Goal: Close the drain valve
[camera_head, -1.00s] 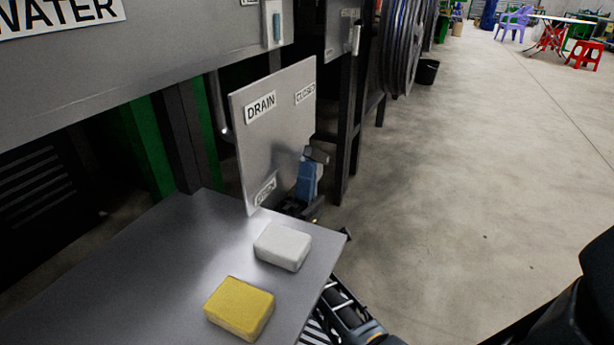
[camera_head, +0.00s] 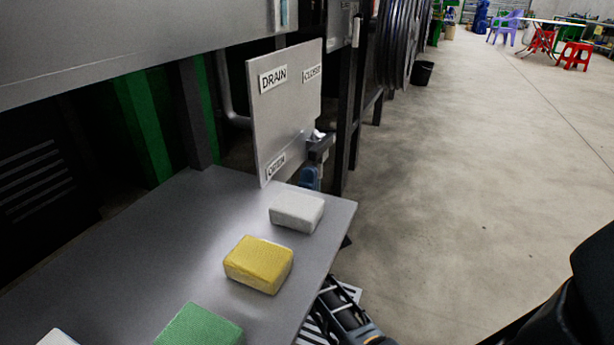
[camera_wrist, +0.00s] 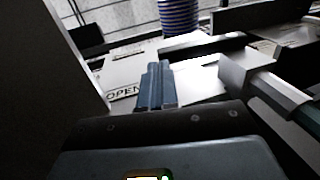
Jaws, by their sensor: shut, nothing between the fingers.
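The drain panel (camera_head: 283,115) is a grey upright plate with DRAIN at upper left, CLOSED (camera_head: 312,74) at upper right and OPEN (camera_head: 276,166) at lower left. A grey valve handle (camera_head: 319,149) stands out at its lower right. A metal bar, seemingly that handle, shows at the right of the wrist view (camera_wrist: 265,85). My gripper (camera_head: 309,174) is just below the handle in the head view, partly hidden by the table. Its blue fingers (camera_wrist: 156,70) are together and empty, left of the bar; contact is unclear. The OPEN label shows beyond them (camera_wrist: 123,93).
A grey table (camera_head: 130,250) fills the lower left. It holds a white block (camera_head: 297,211), a yellow block (camera_head: 259,264) and a green block (camera_head: 200,328). Dark posts (camera_head: 352,120) stand right of the panel.

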